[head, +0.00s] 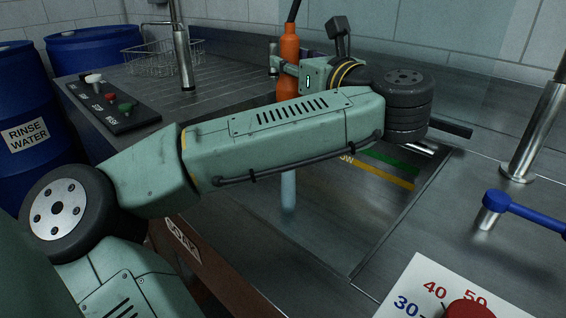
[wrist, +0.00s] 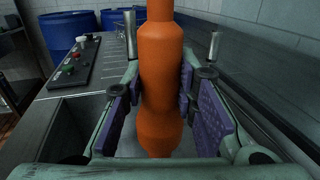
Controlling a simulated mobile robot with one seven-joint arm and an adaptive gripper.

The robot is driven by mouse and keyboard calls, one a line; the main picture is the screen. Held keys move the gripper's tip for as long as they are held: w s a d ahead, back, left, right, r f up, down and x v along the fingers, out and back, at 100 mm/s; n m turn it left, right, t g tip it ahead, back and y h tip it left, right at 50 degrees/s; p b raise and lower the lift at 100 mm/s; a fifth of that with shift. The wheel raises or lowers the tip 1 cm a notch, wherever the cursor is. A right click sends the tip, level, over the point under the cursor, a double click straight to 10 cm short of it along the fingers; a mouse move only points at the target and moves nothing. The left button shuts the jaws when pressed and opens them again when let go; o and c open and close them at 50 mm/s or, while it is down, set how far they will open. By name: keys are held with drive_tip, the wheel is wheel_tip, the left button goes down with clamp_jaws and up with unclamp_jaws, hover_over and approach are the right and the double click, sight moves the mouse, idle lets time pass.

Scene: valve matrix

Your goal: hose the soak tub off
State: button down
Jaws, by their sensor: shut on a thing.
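My gripper (wrist: 160,112) is shut on an orange hose sprayer (wrist: 158,70), with a purple pad on each side of it. In the head view the sprayer (head: 289,52) stands upright with a dark hose at its top. My arm hides its lower part. A pale blue column (head: 288,189) shows below my arm, in line with the sprayer; it looks like water. It reaches down into the soak tub, whose front carries a sign reading SOAK (head: 183,238).
A control panel (head: 108,104) with knobs stands at the left, near blue barrels (head: 28,130). A wire basket (head: 160,62) and a metal post (head: 183,58) are behind. A blue lever (head: 525,212) and a red knob (head: 468,309) with a number dial are at right.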

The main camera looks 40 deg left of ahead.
drive_tip(key=shift+w+a, duration=0.1)
drive_tip(key=shift+a, duration=0.9)
